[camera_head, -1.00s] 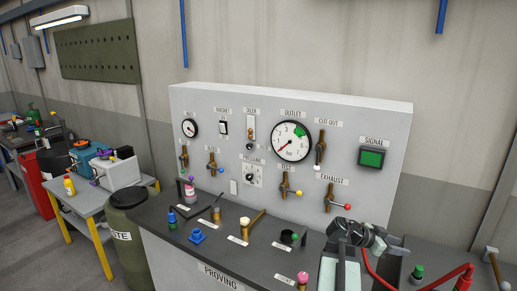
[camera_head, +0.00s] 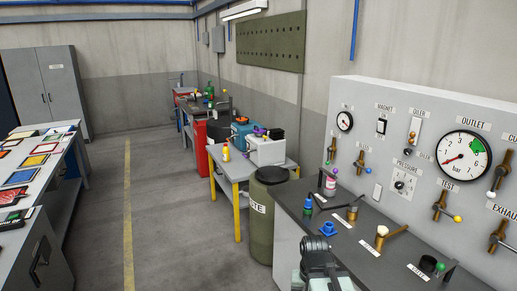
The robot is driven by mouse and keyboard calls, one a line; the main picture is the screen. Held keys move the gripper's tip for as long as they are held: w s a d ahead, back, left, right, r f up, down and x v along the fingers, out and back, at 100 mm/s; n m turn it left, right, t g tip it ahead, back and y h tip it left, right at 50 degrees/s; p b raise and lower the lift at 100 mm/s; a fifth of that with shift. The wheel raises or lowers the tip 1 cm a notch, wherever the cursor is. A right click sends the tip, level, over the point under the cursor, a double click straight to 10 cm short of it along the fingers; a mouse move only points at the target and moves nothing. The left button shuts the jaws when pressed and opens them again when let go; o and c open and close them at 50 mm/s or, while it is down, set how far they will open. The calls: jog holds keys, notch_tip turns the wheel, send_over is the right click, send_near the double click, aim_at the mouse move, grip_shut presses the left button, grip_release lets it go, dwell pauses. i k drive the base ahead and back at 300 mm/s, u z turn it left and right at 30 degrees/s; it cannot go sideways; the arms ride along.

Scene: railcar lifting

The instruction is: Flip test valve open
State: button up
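The test valve (camera_head: 439,207) is a brass valve on the grey panel at the right, under a TEST label. Its lever ends in a yellow ball (camera_head: 457,219) and slants down to the right. The outlet gauge (camera_head: 462,157) above it has its red needle at the low end of the scale, away from the green zone. My arm's dark end with my gripper (camera_head: 318,249) is at the bottom centre, folded low in front of the bench, well left of the valve and apart from it. Its fingers cannot be made out.
A green waste drum (camera_head: 262,222) stands left of the bench. The aisle floor (camera_head: 165,210) is open; a table with trays borders it at the left.

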aim_at(435, 208)
jog(key=u, duration=0.15)
jog(key=i, duration=0.75)
jog(key=u, duration=1.3)
